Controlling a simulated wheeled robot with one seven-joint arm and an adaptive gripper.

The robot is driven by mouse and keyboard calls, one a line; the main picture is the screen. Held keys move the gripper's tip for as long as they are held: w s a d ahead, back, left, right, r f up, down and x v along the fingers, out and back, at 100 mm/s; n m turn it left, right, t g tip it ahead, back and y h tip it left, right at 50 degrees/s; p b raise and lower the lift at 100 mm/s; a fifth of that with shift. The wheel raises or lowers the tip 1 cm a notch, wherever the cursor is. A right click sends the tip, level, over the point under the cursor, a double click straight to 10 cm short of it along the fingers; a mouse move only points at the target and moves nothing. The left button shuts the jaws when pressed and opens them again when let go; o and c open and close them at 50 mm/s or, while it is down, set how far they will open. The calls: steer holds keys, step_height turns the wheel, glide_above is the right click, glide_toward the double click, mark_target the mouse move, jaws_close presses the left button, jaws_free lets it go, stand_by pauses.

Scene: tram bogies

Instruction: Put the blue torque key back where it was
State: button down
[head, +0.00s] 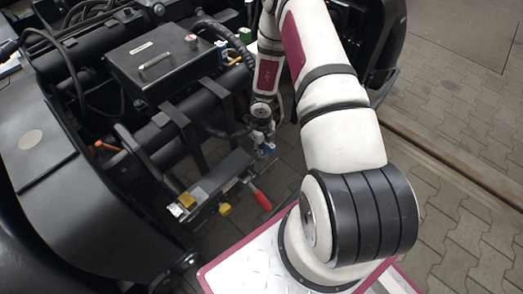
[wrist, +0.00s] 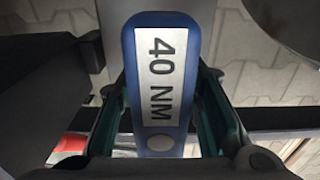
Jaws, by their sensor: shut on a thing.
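The blue torque key (wrist: 188,40) fills the middle of the wrist view, with a pale label reading "40 NM" facing the camera. My gripper (wrist: 162,85) is shut on it, one finger along each side. In the head view my gripper (head: 263,138) hangs beside the bogie frame, and a bit of the blue key (head: 267,151) shows below it. The far end of the key is hidden in both views. I cannot tell whether the key touches anything besides my fingers.
A dark ledge (head: 233,168) on the bogie lies just left of my gripper, with a red-handled tool (head: 260,197) and yellow parts (head: 187,200) on or near it. A black box with a handle (head: 160,62) stands behind. Paved floor (head: 450,120) lies open at right.

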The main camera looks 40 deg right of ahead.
steer(key=shift+w+f, duration=0.2)
steer(key=shift+w, duration=0.05)
steer(key=c, duration=1.1)
jaws_free()
steer(key=shift+r, duration=0.1)
step_height(320, 180, up, 12)
steer(key=p, duration=0.6)
steer(key=shift+p, duration=0.3)
steer(key=shift+s, duration=0.1)
